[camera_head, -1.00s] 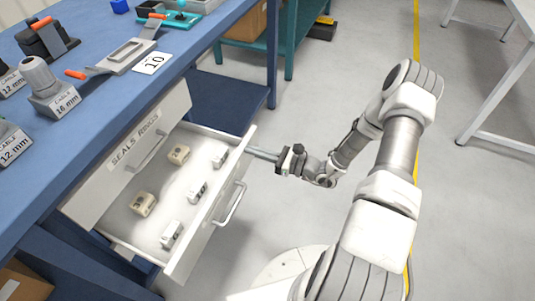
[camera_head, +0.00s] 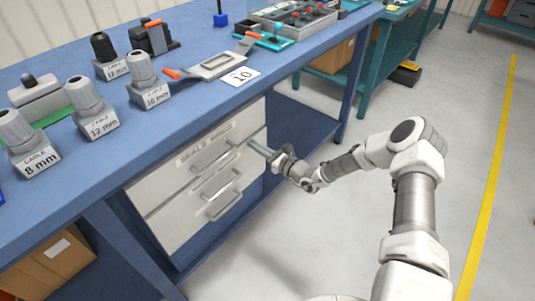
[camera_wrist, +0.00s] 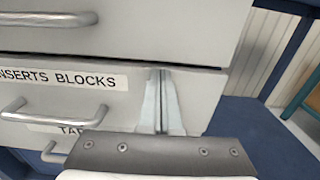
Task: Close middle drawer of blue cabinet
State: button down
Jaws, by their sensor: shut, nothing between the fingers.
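The blue cabinet is a blue-framed bench with a stack of white drawer fronts. The middle drawer (camera_head: 178,210) sits under the top drawer (camera_head: 150,190) labelled SEALS RINGS, and its front looks flush or nearly flush. In the wrist view the middle drawer (camera_wrist: 205,100) carries the label INSERTS BLOCKS (camera_wrist: 62,80) and a bar handle (camera_wrist: 42,114). A thin dark gap runs along its top edge. My gripper (camera_wrist: 162,75) is shut and empty, its fingertips against or very near the right part of this front. My gripper also shows in the head view (camera_head: 250,144). The drawer's inside is hidden.
The blue worktop (camera_head: 215,95) above holds several labelled cable blocks, a grey tool (camera_head: 215,64) and a card marked 10 (camera_head: 240,76). A cardboard box (camera_head: 55,255) sits low at left. The floor (camera_head: 300,240) in front is clear.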

jog(key=shift+w+a+r, duration=0.15)
jog(key=shift+w+a, duration=0.3)
jog(key=shift+a, duration=0.05)
jog(key=shift+a+r, duration=0.1)
jog(key=shift+r, duration=0.05)
